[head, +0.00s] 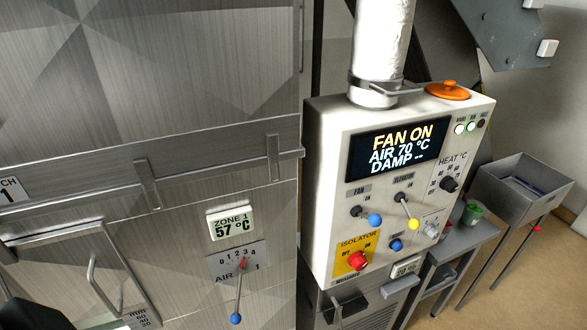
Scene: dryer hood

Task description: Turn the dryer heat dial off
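The heat dial (448,184) is a small black round knob under the "HEAT °C" label, at the right side of the white control box (322,190) in the head view. Numbers are printed around it; its exact setting is too small to read. The display (400,148) on the box reads "FAN ON", "AIR 70 °C", "DAMP --". Neither gripper can be made out. A dark shape cut off at the bottom left corner may be part of my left arm.
Near the dial are a blue-tipped fan lever (374,220), a yellow-tipped elevator lever (413,224) and a red isolator knob (357,261). A metal dryer wall (130,90) fills the left. A side table (452,245) and grey bin (520,190) stand right.

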